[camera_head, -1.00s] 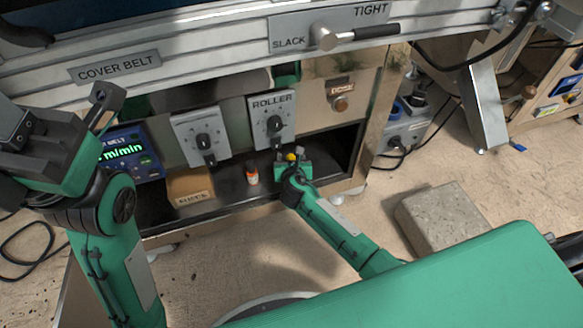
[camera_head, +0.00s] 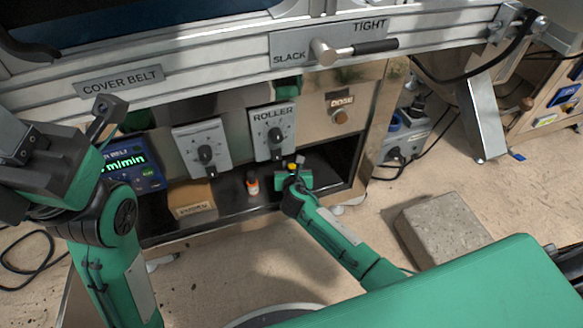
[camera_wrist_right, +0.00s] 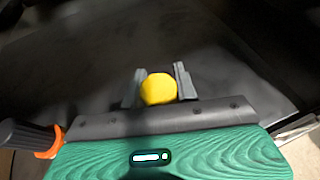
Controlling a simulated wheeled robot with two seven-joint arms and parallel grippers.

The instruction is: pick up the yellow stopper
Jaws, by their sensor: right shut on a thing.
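The yellow stopper (camera_wrist_right: 158,88) sits between the two fingers of my right gripper (camera_wrist_right: 160,84) in the right wrist view, and the fingers are shut on it. In the head view the right gripper (camera_head: 296,172) is over the dark shelf under the ROLLER dial, and only a small bit of the yellow stopper (camera_head: 292,167) shows there. Whether the stopper touches the shelf cannot be told. My left gripper (camera_head: 20,175) is at the left edge, partly out of frame, and its fingertips are not clear.
A brown labelled box (camera_head: 191,199) is farther left. The ROLLER dial panel (camera_head: 273,131) is just above. A grey block (camera_head: 442,228) lies on the floor at right.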

